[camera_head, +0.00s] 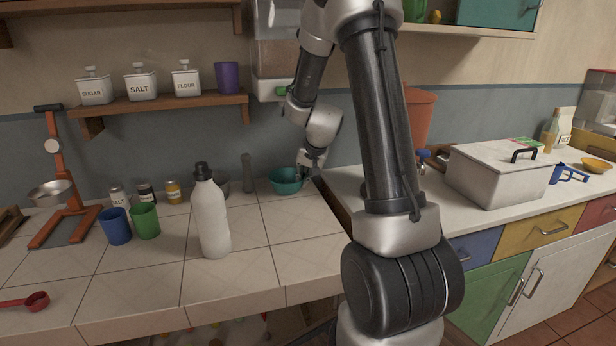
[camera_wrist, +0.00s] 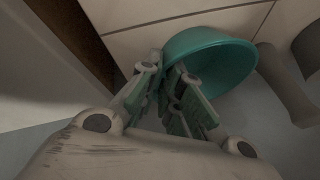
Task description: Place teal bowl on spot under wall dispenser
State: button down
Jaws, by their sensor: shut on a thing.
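The teal bowl (camera_head: 286,180) is upright at the back of the tiled counter, below the wall dispenser (camera_head: 277,50). My gripper (camera_head: 310,168) is at the bowl's right side. In the wrist view, my gripper (camera_wrist: 172,95) is shut on the near wall of the teal bowl (camera_wrist: 222,50), with one finger on each side of the rim. The bowl looks empty where its inside shows. I cannot tell whether its base touches the counter. The spot under the dispenser is not seen clearly, and my arm hides part of the dispenser.
A white bottle (camera_head: 211,215) stands in front and left of the bowl. A grey upright object (camera_head: 247,172) is close to the bowl's left. Blue (camera_head: 116,226) and green (camera_head: 145,220) cups stand further left. A gap separates the tiled counter from the right counter.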

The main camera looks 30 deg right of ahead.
jog(key=shift+w+f, duration=0.2)
jog(key=shift+w, duration=0.1)
jog(key=shift+s+r, duration=0.1)
jog(key=c, duration=2)
grip_release()
jog(key=o, duration=0.4)
